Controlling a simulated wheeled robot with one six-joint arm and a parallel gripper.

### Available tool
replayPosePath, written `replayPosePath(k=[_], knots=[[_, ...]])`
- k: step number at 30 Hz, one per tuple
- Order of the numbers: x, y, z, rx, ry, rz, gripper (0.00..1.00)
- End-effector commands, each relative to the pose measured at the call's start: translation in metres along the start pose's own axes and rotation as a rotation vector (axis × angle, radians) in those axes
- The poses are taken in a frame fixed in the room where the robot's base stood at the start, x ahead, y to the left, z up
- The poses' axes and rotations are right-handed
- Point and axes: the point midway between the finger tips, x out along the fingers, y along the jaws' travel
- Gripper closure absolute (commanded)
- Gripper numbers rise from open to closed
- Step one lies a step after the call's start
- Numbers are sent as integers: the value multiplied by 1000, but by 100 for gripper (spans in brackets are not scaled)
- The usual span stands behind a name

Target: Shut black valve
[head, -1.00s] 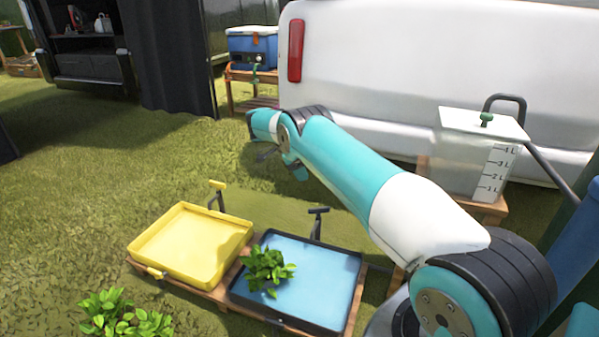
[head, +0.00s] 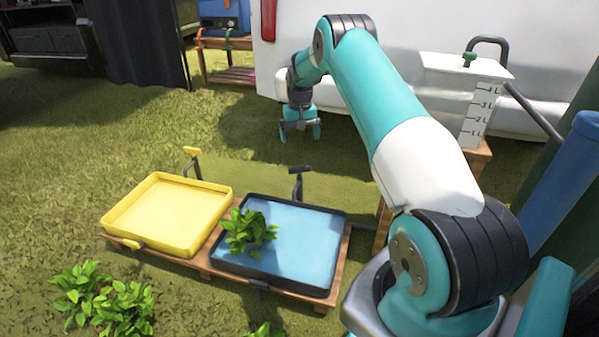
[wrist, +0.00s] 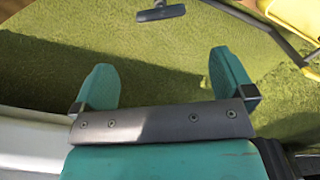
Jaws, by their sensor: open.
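The black valve is a T-shaped handle (head: 299,170) on a short post at the far edge of the black tray (head: 336,255), which holds blue water. Its handle bar also shows at the top of the wrist view (wrist: 162,13), ahead of the fingertips and roughly midway between them. My gripper (head: 300,132) is open and empty, pointing down over the grass above and beyond the valve. It does not touch the valve. Its two teal fingers are spread apart in the wrist view (wrist: 163,75).
A yellow tray (head: 222,208) with a yellow valve (head: 192,151) stands left of the black tray on a wooden pallet. A leafy plant (head: 247,232) covers part of the black tray. A white container (head: 470,100) stands at right by the white vehicle (head: 420,50).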

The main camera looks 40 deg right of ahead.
Motion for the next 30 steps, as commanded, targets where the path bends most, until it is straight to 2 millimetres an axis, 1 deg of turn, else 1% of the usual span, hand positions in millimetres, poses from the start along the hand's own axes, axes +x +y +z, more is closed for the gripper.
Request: replayPosePath(k=[1,6,9,15,18,21,30], knots=[[20,0,0,0,-1,0,0],[60,0,0,1,-1,1,0],[82,0,0,2,-1,1,0],[113,0,0,2,1,1,0],[121,0,-1,2,1,1,0],[125,0,-1,3,1,1,0],[125,0,0,3,1,1,0]])
